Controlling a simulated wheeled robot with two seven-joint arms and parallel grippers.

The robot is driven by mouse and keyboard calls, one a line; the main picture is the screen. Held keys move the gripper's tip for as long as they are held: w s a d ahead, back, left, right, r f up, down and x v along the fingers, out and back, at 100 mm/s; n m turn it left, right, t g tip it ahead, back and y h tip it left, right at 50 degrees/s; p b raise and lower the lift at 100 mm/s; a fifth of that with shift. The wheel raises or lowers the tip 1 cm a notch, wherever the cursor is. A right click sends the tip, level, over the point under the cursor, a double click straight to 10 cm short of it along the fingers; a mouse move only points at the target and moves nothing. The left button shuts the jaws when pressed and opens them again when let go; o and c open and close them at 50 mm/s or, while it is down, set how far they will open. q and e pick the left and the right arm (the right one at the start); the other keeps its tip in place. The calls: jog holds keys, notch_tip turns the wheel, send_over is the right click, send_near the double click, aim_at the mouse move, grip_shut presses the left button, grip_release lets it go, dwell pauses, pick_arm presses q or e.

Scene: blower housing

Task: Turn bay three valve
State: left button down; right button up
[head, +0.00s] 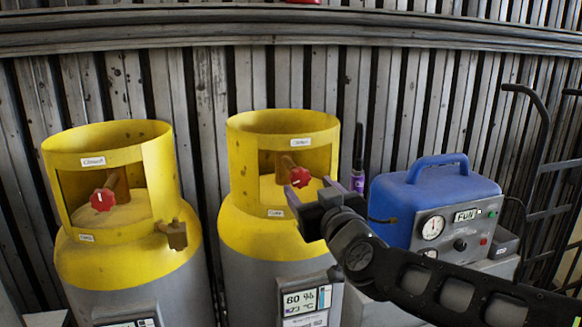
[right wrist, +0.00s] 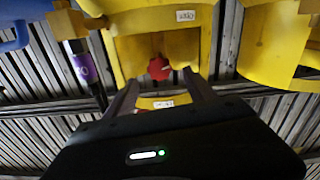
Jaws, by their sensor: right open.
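Two gas cylinders with yellow tops and grey bodies stand side by side, the left cylinder (head: 80,265) and the right cylinder (head: 245,235). A red valve knob (head: 103,200) sits in the left collar, and another red knob (head: 300,177) sits in the right collar. The bay numbers cannot be read. My right gripper (head: 308,195) is open in front of the right cylinder's collar opening, close to its knob. In the right wrist view the red knob (right wrist: 159,69) shows between and beyond the fingertips. Contact cannot be told. My left gripper is not in view.
A hand truck (head: 540,150) is at the far right. A ribbed wall (head: 300,80) closes off the back.

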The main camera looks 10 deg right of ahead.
aim_at(301, 178)
jog(key=shift+w, duration=0.2)
jog(key=w, duration=0.2)
jog(key=w+p, duration=0.1)
jog(key=w, duration=0.4)
jog(key=shift+w+a+r, duration=0.1)
jog(key=shift+w+a, duration=0.05)
jog(key=shift+a, duration=0.1)
jog(key=c, duration=1.4)
